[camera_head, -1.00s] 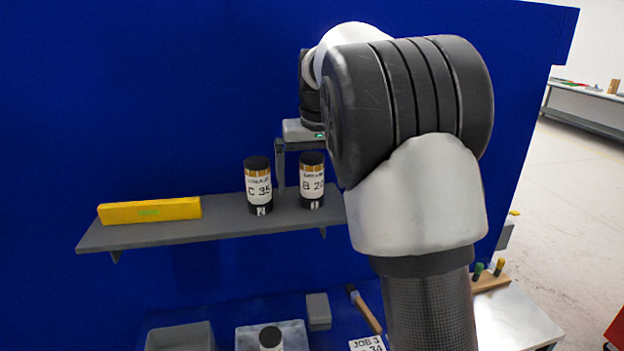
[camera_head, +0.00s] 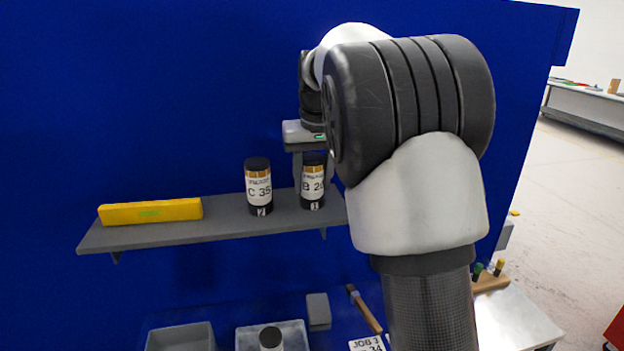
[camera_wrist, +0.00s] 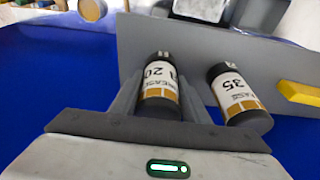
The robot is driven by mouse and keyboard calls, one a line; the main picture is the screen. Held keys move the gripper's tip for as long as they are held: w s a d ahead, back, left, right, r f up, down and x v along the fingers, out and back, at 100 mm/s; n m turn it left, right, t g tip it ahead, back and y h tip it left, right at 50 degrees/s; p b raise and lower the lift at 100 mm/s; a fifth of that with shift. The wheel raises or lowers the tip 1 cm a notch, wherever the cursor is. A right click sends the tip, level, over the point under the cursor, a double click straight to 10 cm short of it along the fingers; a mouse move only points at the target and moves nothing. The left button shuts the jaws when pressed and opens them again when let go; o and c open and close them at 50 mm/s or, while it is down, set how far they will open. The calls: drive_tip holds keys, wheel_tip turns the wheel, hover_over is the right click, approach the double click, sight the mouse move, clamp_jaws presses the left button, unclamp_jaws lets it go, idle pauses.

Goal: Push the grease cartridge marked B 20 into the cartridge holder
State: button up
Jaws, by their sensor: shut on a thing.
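The grease cartridge marked B 20 (camera_head: 313,185) stands upright on the grey shelf (camera_head: 225,226), near its right end. My gripper (camera_head: 312,172) reaches down from above and is shut on this cartridge. In the wrist view the cartridge B 20 (camera_wrist: 159,88) sits between the two grey fingers. The cartridge marked C 35 (camera_head: 258,186) stands upright just to the left on the shelf; it also shows in the wrist view (camera_wrist: 238,95), close beside one finger. I cannot tell which thing is the cartridge holder.
A yellow box (camera_head: 150,211) lies at the shelf's left end. Below are a grey bin (camera_head: 180,337), a tray with a dark-capped cartridge (camera_head: 270,338), a small grey box (camera_head: 318,311), a hammer (camera_head: 365,310) and a JOB card (camera_head: 367,343). A blue panel stands behind the shelf.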

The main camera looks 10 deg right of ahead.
sight(313, 158)
drive_tip(key=shift+r, duration=0.1)
idle(0.3)
drive_tip(key=shift+w+p+v, duration=0.25)
drive_tip(key=shift+p+v, duration=0.55)
drive_tip(key=shift+v, duration=0.3)
drive_tip(key=shift+w+v, duration=0.15)
drive_tip(key=shift+v, duration=0.5)
drive_tip(key=shift+w+v, duration=0.15)
drive_tip(key=shift+v, duration=0.5)
